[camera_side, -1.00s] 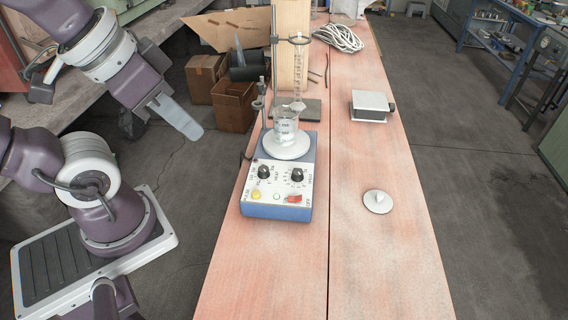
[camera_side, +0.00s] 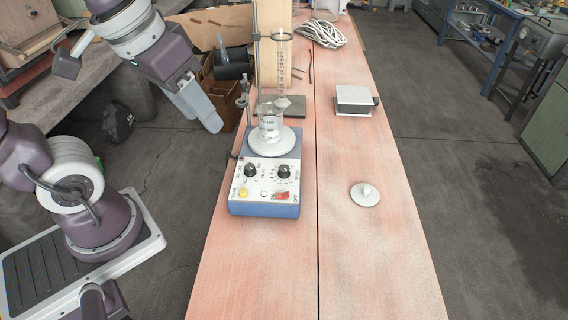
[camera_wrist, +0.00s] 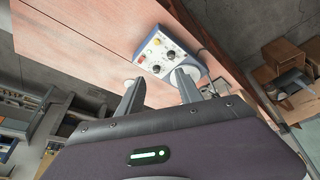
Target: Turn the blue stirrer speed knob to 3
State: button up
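The blue stirrer (camera_side: 262,208) stands on the wooden bench, its white panel facing the near end. The panel has two black knobs, a left knob (camera_side: 249,170) and a right knob (camera_side: 283,171), with a yellow button (camera_side: 243,193) and a red switch (camera_side: 282,196) below. The dial numbers and pointer settings are too small to read. A beaker (camera_side: 270,128) stands on the top plate. My gripper (camera_side: 213,124) is in the air left of the stirrer, touching nothing. In the wrist view my gripper (camera_wrist: 156,82) has its fingers apart and empty, with the stirrer (camera_wrist: 168,46) beyond them.
A stand rod (camera_side: 256,70) with a clamped glass cylinder (camera_side: 283,75) rises behind the plate. A small box (camera_side: 353,99) and a white disc with a knob (camera_side: 365,194) lie to the right. The near bench is clear.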

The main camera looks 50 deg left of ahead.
jog(key=w+f+n+g, duration=0.1)
jog(key=w+f, duration=0.1)
jog(key=w, duration=0.3)
jog(key=n+g, duration=0.3)
jog(key=n, duration=0.1)
send_over(284, 167)
notch_tip(284, 167, down, 10)
jog(key=shift+f, duration=0.25)
notch_tip(284, 167, down, 7)
jog(key=shift+r, duration=0.2)
grip_shut()
